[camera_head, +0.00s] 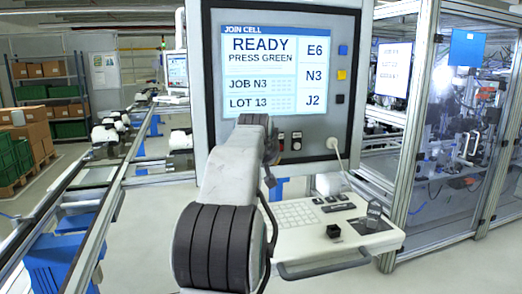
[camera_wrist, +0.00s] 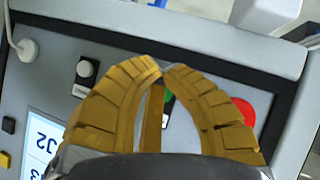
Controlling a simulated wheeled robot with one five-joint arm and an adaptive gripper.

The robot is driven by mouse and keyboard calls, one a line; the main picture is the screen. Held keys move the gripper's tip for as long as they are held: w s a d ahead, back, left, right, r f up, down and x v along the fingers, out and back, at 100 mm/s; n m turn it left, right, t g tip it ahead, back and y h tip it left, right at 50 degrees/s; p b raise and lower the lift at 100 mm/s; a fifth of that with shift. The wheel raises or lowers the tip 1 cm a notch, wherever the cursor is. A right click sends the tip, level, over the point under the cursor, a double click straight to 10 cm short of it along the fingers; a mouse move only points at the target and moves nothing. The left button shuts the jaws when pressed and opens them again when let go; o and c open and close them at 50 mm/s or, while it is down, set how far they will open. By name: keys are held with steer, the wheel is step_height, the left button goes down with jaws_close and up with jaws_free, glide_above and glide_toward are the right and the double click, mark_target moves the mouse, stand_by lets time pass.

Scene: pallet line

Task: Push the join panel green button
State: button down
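The join panel (camera_head: 361,40) stands upright ahead in the head view. Its screen (camera_head: 245,85) reads "JOIN CELL", "READY", "PRESS GREEN". The green button (camera_wrist: 168,104) shows only as a small patch between my fingers in the wrist view; the rest is hidden. A large red button (camera_wrist: 243,109) is partly hidden behind the right finger. My gripper (camera_wrist: 161,70) has its yellow-brown fingertips together, with nothing visible held. Its tips overlap the panel face near the green button; I cannot tell whether they touch it.
A black-and-white knob (camera_wrist: 86,70) sits left of my fingers in the wrist view. A keyboard shelf (camera_head: 325,238) with a front handle juts out below the panel. A glazed machine cell (camera_head: 460,140) stands right, a conveyor line (camera_head: 112,190) left.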

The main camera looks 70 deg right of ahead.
steer(key=shift+w+d+p, duration=0.45)
steer(key=shift+d+p, duration=0.35)
steer(key=shift+p, duration=0.15)
stand_by(1.3)
steer(key=shift+a, duration=0.1)
stand_by(0.3)
steer(key=shift+s+a+b, duration=0.4)
steer(key=shift+a+b, duration=0.2)
steer(key=shift+a, duration=0.1)
stand_by(0.8)
